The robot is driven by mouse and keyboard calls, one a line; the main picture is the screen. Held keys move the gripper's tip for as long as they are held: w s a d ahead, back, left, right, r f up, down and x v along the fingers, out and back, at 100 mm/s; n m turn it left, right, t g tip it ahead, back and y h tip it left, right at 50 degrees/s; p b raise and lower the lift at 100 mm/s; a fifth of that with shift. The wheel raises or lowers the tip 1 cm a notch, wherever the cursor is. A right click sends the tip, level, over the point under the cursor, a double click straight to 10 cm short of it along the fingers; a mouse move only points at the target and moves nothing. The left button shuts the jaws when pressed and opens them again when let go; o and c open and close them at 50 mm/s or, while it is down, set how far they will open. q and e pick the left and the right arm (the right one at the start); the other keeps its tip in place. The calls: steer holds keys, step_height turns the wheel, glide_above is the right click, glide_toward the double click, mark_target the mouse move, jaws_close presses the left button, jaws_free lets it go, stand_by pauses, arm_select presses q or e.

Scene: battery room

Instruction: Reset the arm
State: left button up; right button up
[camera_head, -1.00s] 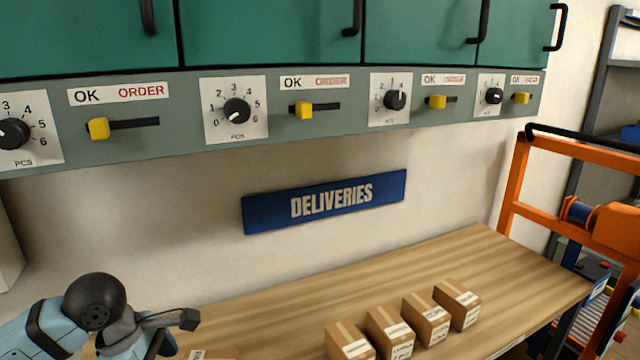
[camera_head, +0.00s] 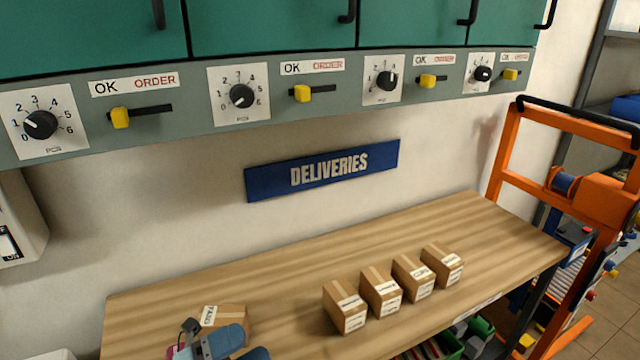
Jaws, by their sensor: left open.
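My left gripper (camera_head: 192,338) shows at the bottom edge, left of centre, low over the wooden table (camera_head: 450,225). It is open, and only part of it and its blue-grey wrist are in the frame. A brown cardboard box (camera_head: 232,312) with a white label lies on the table just behind it, partly covered by my arm. I cannot tell whether the gripper touches the box. My right gripper is not in view.
Several labelled cardboard boxes (camera_head: 380,292) stand in a row on the table, right of my arm. A blue DELIVERIES sign (camera_head: 322,170) hangs on the wall. Above runs a grey panel (camera_head: 330,103) with dials and yellow sliders. An orange frame (camera_head: 507,150) stands at the right.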

arm_select(q)
steer(key=a+f+n+t+y+p, duration=0.1)
steer(key=a+f+n+t+y, duration=0.2)
steer(key=f+n+y, duration=0.3)
steer(key=s+a+f+n+t+y+p, duration=0.1)
steer(key=a+f+n+t+y, duration=0.3)
steer(key=n, duration=1.2)
step_height(320, 180, down, 2)
steer(key=y+p, duration=0.1)
steer(key=y, duration=0.2)
steer(key=shift+s+f+n+t+y, duration=0.15)
steer(key=shift+s+n+t+y, duration=0.15)
steer(key=shift+n+y, duration=0.1)
steer(key=s+f+n+g+y, duration=0.1)
steer(key=s+f+n, duration=0.1)
steer(key=s+f, duration=0.1)
steer(key=s+a+f+n+g+y, duration=0.1)
steer(key=s+f+n+g, duration=0.1)
steer(key=s+f, duration=0.1)
steer(key=s+f+n+g+y+p, duration=0.1)
steer(key=s+f+n+g, duration=0.1)
steer(key=s+f+n, duration=0.1)
steer(key=shift+s+a+f, duration=0.15)
steer(key=shift+s+f, duration=0.05)
steer(key=shift+f, duration=0.7)
steer(key=shift+c, duration=0.3)
